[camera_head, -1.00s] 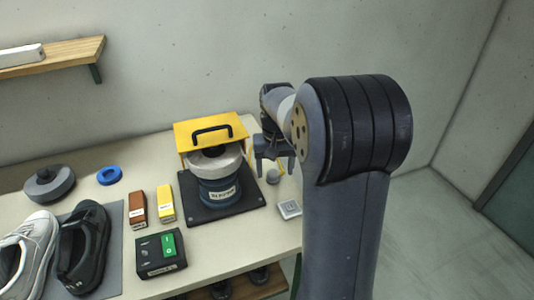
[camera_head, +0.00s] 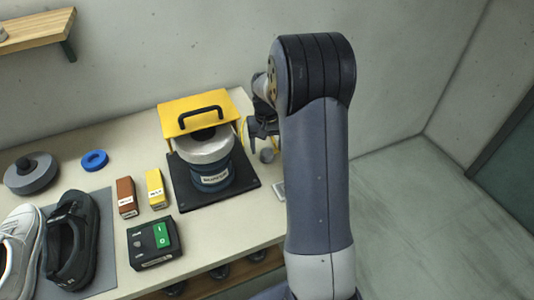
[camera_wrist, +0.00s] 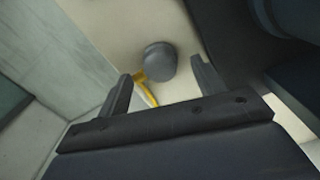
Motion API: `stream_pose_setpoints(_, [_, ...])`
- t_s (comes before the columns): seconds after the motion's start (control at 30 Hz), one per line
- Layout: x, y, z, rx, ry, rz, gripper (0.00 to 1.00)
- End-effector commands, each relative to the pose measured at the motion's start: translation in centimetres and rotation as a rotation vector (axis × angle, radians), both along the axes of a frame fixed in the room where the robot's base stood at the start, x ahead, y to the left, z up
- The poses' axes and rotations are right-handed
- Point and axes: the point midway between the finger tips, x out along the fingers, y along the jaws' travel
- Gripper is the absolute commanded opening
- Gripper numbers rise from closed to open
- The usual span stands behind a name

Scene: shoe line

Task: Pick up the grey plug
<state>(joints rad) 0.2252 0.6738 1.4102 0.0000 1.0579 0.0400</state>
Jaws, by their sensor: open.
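The grey plug (camera_head: 267,155) is a small rounded grey piece at the right end of the table, beside the black base of the machine. It also shows in the wrist view (camera_wrist: 158,61), with a yellow cable (camera_wrist: 149,94) by it. My gripper (camera_head: 263,141) is at the plug in the head view, partly hidden by my arm. In the wrist view the two fingers of my gripper (camera_wrist: 160,72) are spread apart, with the plug seen between and beyond their tips. I cannot tell the remaining gap in depth.
The machine with a yellow hood (camera_head: 199,112) and black base (camera_head: 240,188) stands just left of my gripper. A small light box (camera_head: 279,191) lies near the right edge, partly behind my arm. A switch box (camera_head: 155,243), two small boxes and shoes lie further left.

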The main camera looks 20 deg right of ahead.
Motion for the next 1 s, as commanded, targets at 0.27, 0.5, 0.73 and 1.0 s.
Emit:
stream_pose_setpoints(0.27, [0.0, 0.0, -2.9, 0.0, 0.001, 0.0, 0.65])
stream_pose_setpoints(0.5, [0.0, 0.0, -3.0, 0.0, -0.001, 0.0, 0.62])
stream_pose_setpoints(0.73, [0.0, 0.0, -2.9, 0.0, 0.0, 0.0, 0.43])
stream_pose_setpoints(1.0, [0.0, 0.0, -2.9, 0.0, -0.001, 0.0, 0.21])
